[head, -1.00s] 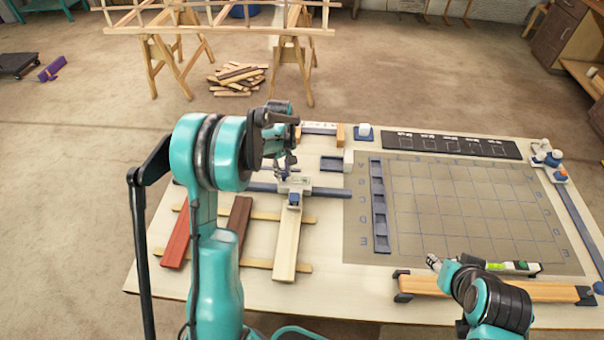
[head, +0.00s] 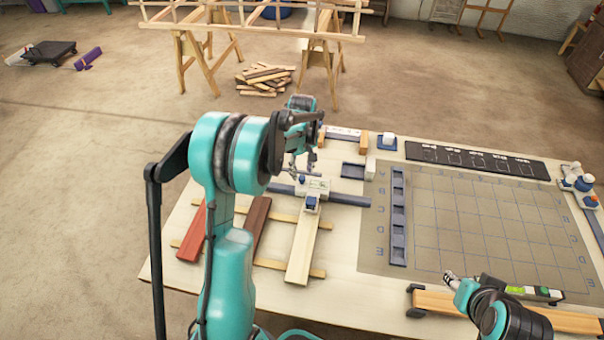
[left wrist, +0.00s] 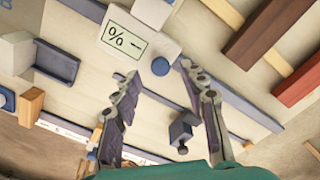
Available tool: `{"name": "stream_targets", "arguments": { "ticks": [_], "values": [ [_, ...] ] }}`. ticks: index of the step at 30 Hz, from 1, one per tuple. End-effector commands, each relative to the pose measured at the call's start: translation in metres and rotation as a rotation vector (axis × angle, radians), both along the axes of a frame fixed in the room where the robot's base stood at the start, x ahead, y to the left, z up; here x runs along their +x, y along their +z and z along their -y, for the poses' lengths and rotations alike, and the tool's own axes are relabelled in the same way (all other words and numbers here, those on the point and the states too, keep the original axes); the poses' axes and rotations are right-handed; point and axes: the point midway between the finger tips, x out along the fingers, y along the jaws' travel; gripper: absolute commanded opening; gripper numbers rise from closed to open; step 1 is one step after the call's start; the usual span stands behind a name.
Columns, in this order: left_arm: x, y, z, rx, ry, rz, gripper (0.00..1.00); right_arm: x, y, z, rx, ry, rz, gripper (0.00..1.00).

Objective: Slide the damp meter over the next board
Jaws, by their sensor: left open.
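The damp meter (head: 318,186) is a white box on a dark blue rail (head: 350,199), at the far end of the pale board (head: 303,250). In the left wrist view the meter (left wrist: 138,36) shows a "%" and dashes on its display, and a round blue knob (left wrist: 160,66). My left gripper (head: 302,168) is open over the meter's far side; in the left wrist view its fingertips (left wrist: 156,72) lie either side of the knob. I cannot tell whether they touch it. A dark brown board (head: 257,228) and a red board (head: 193,233) lie left of the pale one. My right gripper (head: 450,277) is small at lower right.
A dark blue block (left wrist: 183,130) shows between my left fingers. A gridded mat (head: 480,230) covers the right of the table. A wooden beam (head: 440,303) lies in front.

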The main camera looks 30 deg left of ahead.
Motion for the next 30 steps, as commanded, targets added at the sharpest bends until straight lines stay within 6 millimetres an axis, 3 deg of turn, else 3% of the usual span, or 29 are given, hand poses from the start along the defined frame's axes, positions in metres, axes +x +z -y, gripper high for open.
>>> {"name": "stream_targets", "arguments": {
  "ticks": [6,12,18,30],
  "values": [
    [0.0,0.05,0.0,0.0,0.0,0.0,0.43,0.0,0.0,0.0,0.0,0.0,0.0,0.4],
    [0.0,0.083,0.0,0.0,0.0,0.0,0.43,0.0,0.0,0.0,0.0,0.0,0.0,0.4],
    [0.0,0.094,0.0,0.0,0.0,0.0,0.43,0.0,0.0,0.0,0.0,0.0,0.0,0.4],
    [0.0,0.094,0.0,0.0,0.0,0.0,0.43,0.0,0.0,0.0,0.0,0.0,0.0,0.4]
  ]
}}
